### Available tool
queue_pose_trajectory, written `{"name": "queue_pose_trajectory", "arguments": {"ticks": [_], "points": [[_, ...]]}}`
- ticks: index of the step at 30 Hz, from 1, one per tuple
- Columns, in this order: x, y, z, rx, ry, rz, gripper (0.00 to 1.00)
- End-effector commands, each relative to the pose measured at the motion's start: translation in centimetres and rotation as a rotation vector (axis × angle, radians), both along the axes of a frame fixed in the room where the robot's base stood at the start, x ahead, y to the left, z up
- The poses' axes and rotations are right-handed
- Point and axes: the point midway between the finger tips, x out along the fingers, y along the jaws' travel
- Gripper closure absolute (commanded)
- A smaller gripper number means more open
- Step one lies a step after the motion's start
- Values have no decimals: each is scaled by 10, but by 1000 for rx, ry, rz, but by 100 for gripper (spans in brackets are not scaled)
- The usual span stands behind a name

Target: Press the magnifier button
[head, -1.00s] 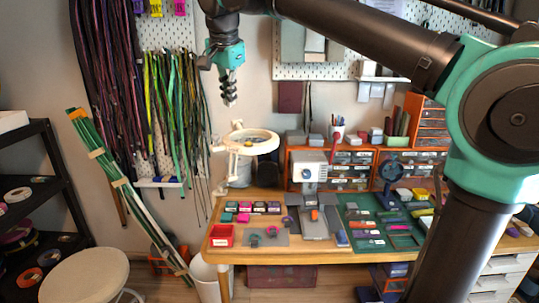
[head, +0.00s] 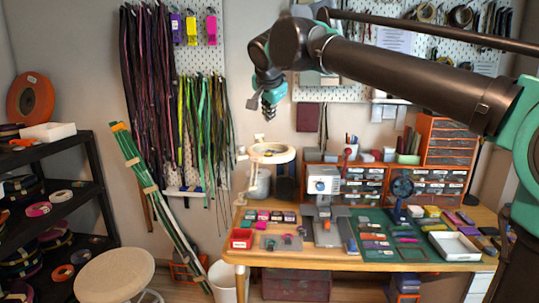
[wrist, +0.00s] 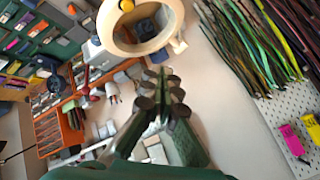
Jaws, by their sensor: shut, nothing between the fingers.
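The magnifier (head: 254,152) is a cream ring lamp on a jointed arm, clamped at the left end of the workbench. In the wrist view its ring (wrist: 105,28) shows large at the top.
Hanging cords (head: 155,100) are on the left wall. A stool (head: 115,272) stands front left.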

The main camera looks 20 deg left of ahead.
Motion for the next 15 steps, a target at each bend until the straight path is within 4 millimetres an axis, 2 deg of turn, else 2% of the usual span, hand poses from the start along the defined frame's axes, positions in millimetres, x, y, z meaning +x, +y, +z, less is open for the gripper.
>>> {"name": "queue_pose_trajectory", "arguments": {"ticks": [5, 15], "points": [[0, 0, -15, 0, 0, 0, 100], [0, 0, -60, -1, 1, -1, 100]]}}
